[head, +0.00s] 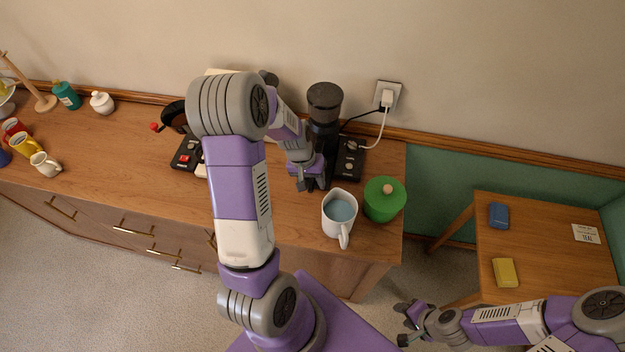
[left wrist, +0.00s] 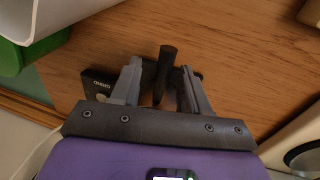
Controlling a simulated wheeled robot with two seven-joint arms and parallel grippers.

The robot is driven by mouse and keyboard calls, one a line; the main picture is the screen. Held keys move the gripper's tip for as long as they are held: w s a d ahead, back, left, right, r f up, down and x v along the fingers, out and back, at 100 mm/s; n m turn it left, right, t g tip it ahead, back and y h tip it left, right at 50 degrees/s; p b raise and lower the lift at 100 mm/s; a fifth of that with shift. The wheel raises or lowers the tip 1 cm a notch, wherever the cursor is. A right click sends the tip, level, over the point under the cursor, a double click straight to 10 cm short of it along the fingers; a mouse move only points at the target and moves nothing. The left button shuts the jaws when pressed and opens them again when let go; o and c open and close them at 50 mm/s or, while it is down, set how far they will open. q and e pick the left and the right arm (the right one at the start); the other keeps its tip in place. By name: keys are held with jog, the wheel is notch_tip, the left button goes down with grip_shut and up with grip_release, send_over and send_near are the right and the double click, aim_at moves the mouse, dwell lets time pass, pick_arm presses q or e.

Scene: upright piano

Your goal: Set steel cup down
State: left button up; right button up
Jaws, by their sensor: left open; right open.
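My left gripper (head: 311,186) reaches down to the counter just in front of a black grinder (head: 324,104). In the left wrist view its two fingers (left wrist: 160,68) are apart. A dark handle-like bar (left wrist: 168,54) shows between them; I cannot tell whether they touch it. I cannot make out a steel cup in either view; my arm and gripper hide part of the counter. My right gripper (head: 408,323) is open and empty, over the floor in front of the gap between counter and small table.
A black box (head: 349,158) with a knob sits beside the grinder. Several mugs (head: 27,146) stand far left. Left-middle counter is clear.

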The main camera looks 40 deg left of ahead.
pick_arm(q)
jog(key=p+v, duration=0.1)
jog(key=v, duration=1.1)
jog(key=shift+p, duration=0.3)
